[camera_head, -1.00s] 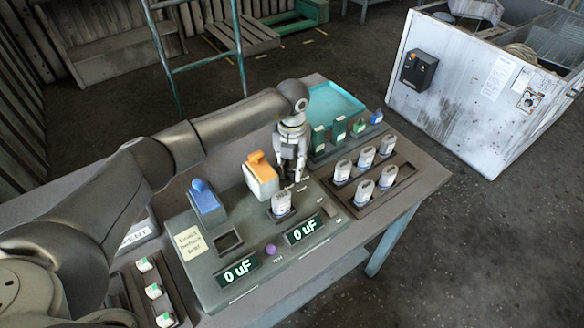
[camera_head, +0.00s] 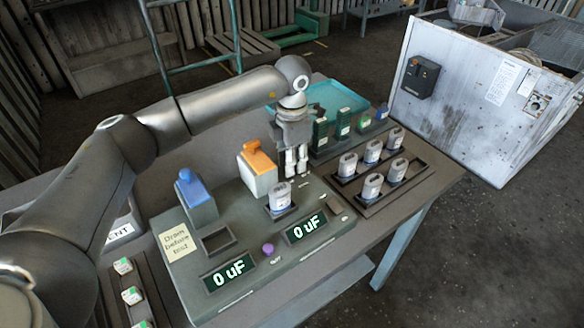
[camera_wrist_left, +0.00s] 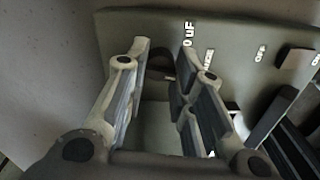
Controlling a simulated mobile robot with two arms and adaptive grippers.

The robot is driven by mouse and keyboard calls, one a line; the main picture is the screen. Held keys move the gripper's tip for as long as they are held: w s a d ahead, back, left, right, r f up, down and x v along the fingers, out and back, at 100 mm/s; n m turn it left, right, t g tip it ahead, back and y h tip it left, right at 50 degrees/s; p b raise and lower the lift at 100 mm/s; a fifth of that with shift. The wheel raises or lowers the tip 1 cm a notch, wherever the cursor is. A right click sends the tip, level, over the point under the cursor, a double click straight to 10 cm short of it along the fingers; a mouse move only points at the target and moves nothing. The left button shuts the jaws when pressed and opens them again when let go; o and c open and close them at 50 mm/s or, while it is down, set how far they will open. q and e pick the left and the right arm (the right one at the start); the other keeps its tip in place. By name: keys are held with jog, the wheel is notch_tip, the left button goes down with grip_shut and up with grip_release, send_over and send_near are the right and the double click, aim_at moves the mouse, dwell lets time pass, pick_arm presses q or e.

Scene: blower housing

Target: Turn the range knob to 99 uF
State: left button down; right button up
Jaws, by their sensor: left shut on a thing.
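The tester panel (camera_head: 205,258) lies on the table, with two displays that both read "0 uF", a left display (camera_head: 229,274) and a right display (camera_head: 306,228). My left gripper (camera_head: 296,163) points down at the panel's far right part, beside the orange-topped block. In the left wrist view, its two fingers (camera_wrist_left: 160,65) stand around a small dark part, the range knob (camera_wrist_left: 155,89), mostly hidden between them. A "0 uF" mark and partly covered lettering show beside the fingers. The knob's pointer cannot be made out. My right gripper is not in view.
A grey-white capacitor (camera_head: 279,195) stands in the panel slot near the gripper. A blue-handled block (camera_head: 197,200) and an orange-topped block (camera_head: 258,170) rise from the panel. A rack (camera_head: 408,182) of several capacitors is to the right. A teal tray (camera_head: 335,97) lies behind.

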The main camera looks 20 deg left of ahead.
pick_arm(q)
jog(key=m+b, duration=0.2)
jog(key=m, duration=0.1)
jog(key=shift+f+m, duration=0.1)
jog(key=shift+m, duration=0.2)
jog(key=shift+m+b, duration=1.05)
jog(key=shift+m, duration=0.75)
jog(key=c, duration=1.2)
grip_release()
notch_tip(320, 180, up, 12)
jog(key=shift+r, duration=0.1)
